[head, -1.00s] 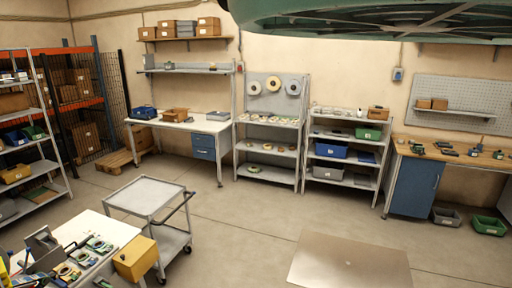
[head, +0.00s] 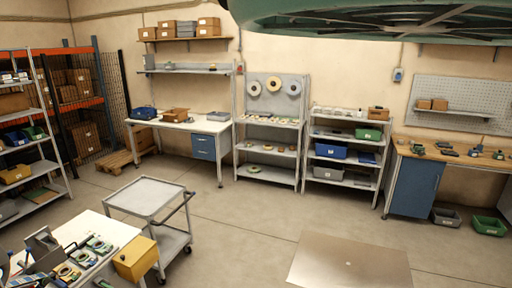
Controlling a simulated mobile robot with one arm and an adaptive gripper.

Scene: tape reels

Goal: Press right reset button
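A second small box (head: 240,67) is on the wall to the left, by the wall shelf. Both are too small for me to make out a button face or a label. My gripper does not show in the head view, so its opening and its distance from either box cannot be seen.
A grey trolley (head: 146,194) stands beside a white table (head: 88,225) with tape reels and a yellow box (head: 135,259). A rack (head: 265,125), another rack (head: 338,125) and a workbench (head: 480,164) line the back wall. Open floor (head: 240,220) lies in front.

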